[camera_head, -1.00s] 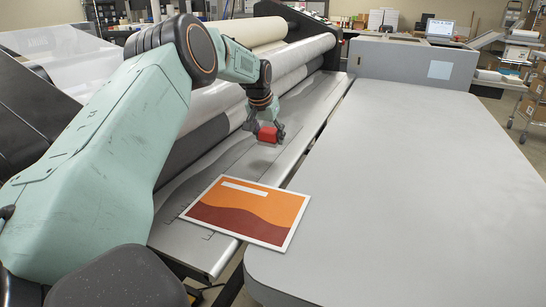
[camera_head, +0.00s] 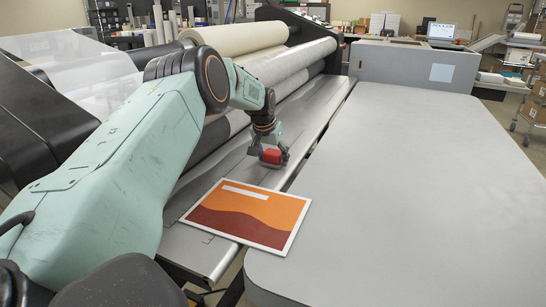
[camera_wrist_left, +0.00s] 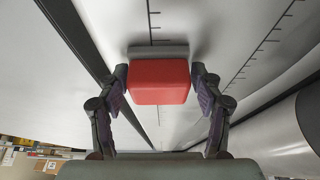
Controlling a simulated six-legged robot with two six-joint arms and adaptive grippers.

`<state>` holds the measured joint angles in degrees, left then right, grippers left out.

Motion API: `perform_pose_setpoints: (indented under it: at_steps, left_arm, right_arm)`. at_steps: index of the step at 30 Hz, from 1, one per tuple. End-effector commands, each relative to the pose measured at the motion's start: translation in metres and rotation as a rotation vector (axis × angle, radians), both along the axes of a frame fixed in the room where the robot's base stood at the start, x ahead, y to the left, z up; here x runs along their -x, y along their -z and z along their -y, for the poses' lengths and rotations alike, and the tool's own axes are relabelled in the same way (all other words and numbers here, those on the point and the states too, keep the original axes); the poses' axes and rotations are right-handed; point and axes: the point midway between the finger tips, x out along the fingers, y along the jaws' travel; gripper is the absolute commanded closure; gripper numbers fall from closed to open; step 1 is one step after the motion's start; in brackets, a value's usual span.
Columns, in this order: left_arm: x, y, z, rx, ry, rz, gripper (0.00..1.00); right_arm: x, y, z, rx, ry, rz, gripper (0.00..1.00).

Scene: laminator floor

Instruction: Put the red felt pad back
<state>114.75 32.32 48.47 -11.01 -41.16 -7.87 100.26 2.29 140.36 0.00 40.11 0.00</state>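The red felt pad (camera_head: 271,156) is a small red block with a grey layer on its far side. My left gripper (camera_head: 268,154) is over the laminator's grey metal bed (camera_head: 222,148), with the pad between its fingers. In the left wrist view the red block (camera_wrist_left: 159,82) sits between the two fingers of the left gripper (camera_wrist_left: 160,84), which touch or nearly touch its sides. The pad is low over the bed; whether it touches the bed is hard to tell. My right gripper is not in view.
An orange and dark red print (camera_head: 248,214) with a white border lies on the bed's near end. Large rollers (camera_head: 283,68) run along the left of the bed. A wide grey table (camera_head: 410,180) on the right is clear. A ruler scale (camera_wrist_left: 255,52) marks the bed.

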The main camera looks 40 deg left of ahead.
Motion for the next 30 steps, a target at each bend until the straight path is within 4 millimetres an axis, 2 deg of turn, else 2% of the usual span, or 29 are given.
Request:
perform_pose_setpoints:
  at_steps: [4,12,16,20,30]
  left_arm:
    - [0.0,0.0,0.0,0.0,-0.001,0.0,0.19]
    - [0.0,-0.001,0.0,0.0,-0.001,0.0,0.19]
    - [0.001,-0.007,0.0,0.001,-0.001,0.002,0.19]
    - [0.007,-0.023,0.002,0.002,-0.001,0.003,0.19]
    - [0.029,-0.078,0.009,0.002,0.0,0.003,0.19]
  right_arm:
    - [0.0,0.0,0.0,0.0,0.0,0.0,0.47]
    - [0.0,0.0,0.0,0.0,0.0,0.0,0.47]
    - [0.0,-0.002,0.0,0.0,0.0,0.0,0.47]
    - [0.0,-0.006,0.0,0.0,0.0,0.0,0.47]
    - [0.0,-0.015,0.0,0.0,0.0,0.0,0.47]
